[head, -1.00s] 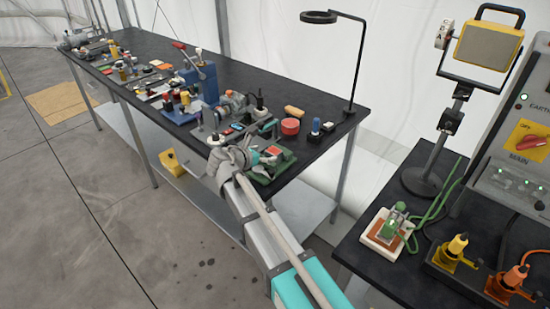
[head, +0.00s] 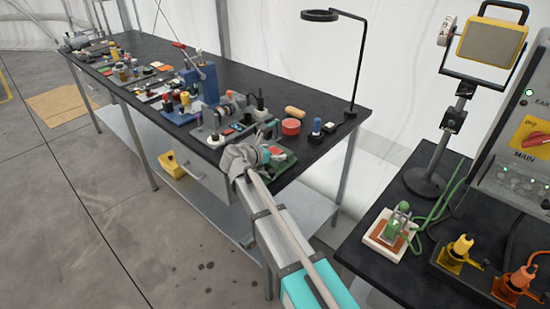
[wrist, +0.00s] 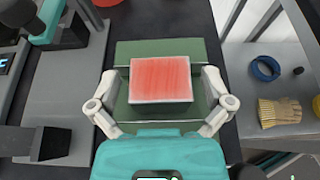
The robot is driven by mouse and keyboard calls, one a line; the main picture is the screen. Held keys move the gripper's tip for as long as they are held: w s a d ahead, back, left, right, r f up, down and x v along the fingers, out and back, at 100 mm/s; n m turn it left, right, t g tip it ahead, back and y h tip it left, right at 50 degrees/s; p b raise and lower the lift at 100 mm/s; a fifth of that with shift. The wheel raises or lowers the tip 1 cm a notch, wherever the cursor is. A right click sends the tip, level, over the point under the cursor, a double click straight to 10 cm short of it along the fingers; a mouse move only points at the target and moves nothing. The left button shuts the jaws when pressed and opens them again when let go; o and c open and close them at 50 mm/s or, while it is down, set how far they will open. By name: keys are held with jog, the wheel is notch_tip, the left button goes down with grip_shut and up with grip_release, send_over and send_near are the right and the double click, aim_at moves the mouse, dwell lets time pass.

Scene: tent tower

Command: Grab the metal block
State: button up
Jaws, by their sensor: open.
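A block with a streaked red top and a pale grey rim (wrist: 160,80) sits on a green base (wrist: 160,50) below my gripper; I take it as the metal block. It also shows in the head view, small and partly hidden (head: 277,151), at the near right end of the black workbench (head: 300,105). My gripper (wrist: 160,92) is open, with one pale finger on each side of the block. A gap shows between each finger and the block. The fingers' height against the block is hard to tell.
A grey fixture with a dark block (wrist: 50,144) stands left of the green base. A red round container (head: 291,127) and lamp stand (head: 352,75) are behind. Tools crowd the bench leftward.

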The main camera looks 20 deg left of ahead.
aim_at(274, 150)
dwell(0.4)
jog(key=c, duration=1.3)
jog(key=shift+o, duration=0.2)
jog(key=shift+r, duration=0.15)
notch_tip(274, 150, up, 10)
jog(key=p, duration=1)
